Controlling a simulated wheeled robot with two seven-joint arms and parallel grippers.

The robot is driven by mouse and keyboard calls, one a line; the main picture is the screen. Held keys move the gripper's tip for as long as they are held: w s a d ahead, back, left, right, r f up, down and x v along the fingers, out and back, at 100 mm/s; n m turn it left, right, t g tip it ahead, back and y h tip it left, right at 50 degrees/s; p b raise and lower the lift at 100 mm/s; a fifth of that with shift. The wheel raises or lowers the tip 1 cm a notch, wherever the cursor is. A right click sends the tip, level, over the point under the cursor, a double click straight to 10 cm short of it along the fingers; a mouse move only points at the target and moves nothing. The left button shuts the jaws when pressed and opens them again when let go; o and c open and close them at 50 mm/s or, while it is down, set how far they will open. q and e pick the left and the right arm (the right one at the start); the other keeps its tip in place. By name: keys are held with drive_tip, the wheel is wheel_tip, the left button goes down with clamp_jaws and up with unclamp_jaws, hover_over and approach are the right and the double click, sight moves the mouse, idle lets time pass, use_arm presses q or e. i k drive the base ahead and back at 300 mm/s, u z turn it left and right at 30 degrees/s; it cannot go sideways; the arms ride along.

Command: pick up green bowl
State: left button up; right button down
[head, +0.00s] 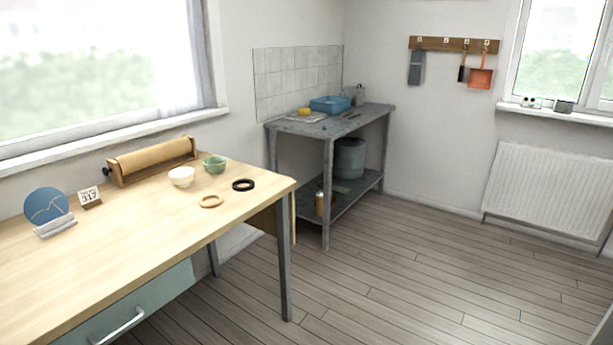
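The green bowl (215,164) stands upright on the wooden table (120,255), near its far right end. A cream bowl (181,177) stands just left of it, close to it. The green bowl looks unobstructed from here. Neither my left nor my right gripper shows in the head view.
A wooden ring (211,201) and a dark ring (243,185) lie in front of the bowls. A paper roll holder (152,160) stands behind them, left. A grey shelf bench (327,130) stands beyond the table. The floor (400,270) to the right is clear.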

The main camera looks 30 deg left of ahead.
sight(216, 166)
drive_tip(key=z, duration=0.8)
drive_tip(key=i, duration=0.3)
drive_tip(key=u, duration=1)
drive_tip(key=i, duration=1.1)
drive_tip(key=u, duration=1.05)
